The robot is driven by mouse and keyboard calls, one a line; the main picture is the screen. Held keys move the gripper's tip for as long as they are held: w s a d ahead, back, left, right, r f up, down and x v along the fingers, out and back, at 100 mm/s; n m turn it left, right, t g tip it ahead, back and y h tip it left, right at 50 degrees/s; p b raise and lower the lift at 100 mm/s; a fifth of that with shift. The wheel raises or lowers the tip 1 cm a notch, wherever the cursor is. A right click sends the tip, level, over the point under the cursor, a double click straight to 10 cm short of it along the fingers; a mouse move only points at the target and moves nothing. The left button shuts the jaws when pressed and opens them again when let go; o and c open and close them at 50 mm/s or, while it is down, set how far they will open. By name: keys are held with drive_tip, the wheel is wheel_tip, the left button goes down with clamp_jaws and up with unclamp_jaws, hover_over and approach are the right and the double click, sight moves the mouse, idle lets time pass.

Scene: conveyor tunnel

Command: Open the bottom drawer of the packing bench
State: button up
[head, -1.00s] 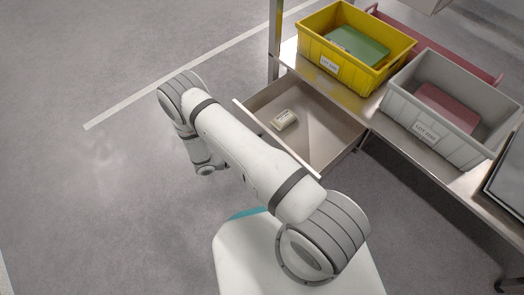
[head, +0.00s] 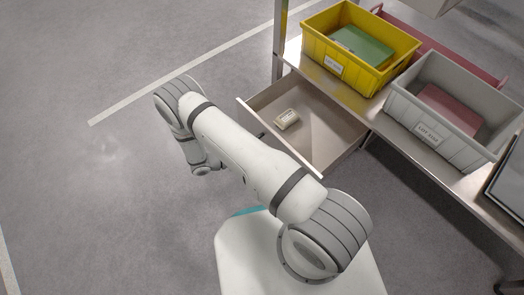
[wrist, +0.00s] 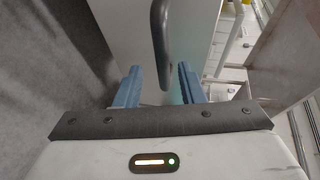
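The drawer (head: 335,140) of the packing bench (head: 384,130) stands pulled out below the bench top, with a small pale labelled pack (head: 287,119) inside it. Whether it is the bottom drawer cannot be told, as the front face is turned away from the head view. In the wrist view, a dark grey bar handle (wrist: 161,40) stands on a pale panel (wrist: 120,32). My gripper (wrist: 158,84) is open, its two blue fingers apart. The handle's near end shows in line with the gap, clear of both fingers; its depth cannot be told. The arm hides the fingers in the head view.
A yellow bin (head: 321,61) with a green item and a grey bin (head: 462,143) with a red item stand on the bench top. A dark-framed panel (head: 508,185) lies at the right. The floor (head: 90,200) left of the arm is clear.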

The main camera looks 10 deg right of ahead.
drive_tip(key=a, duration=0.3)
drive_tip(key=a+r+p, duration=0.1)
drive_tip(key=shift+s+a, duration=0.25)
drive_tip(key=shift+a, duration=0.15)
drive_tip(key=d+r+m+g+y+p, duration=0.25)
drive_tip(key=r+m+p, duration=0.35)
drive_tip(key=r, duration=0.8)
drive_tip(key=w+d+r+m+g+y+p, duration=0.1)
drive_tip(key=r+m+y+p, duration=0.35)
drive_tip(key=r, duration=0.95)
drive_tip(key=d+r+m+g+y+p, duration=0.15)
drive_tip(key=r+m+p, duration=0.5)
drive_tip(key=r, duration=0.75)
drive_tip(key=s+d+r+m+t+y+p, duration=0.1)
drive_tip(key=s+r+m+p, duration=0.4)
drive_tip(key=r, duration=0.8)
drive_tip(key=s+d+r+m+t+y+p, duration=0.2)
drive_tip(key=r+m+p, duration=0.6)
drive_tip(key=r, duration=0.5)
drive_tip(key=s+d+r+m+t+y+p, duration=0.2)
drive_tip(key=s+r+m+p, duration=0.5)
drive_tip(key=r, duration=0.6)
drive_tip(key=shift+s+r+m+t+y, duration=0.35)
drive_tip(key=shift+s+t+y, duration=0.3)
drive_tip(key=shift+y, duration=0.6)
drive_tip(key=shift+f, duration=0.1)
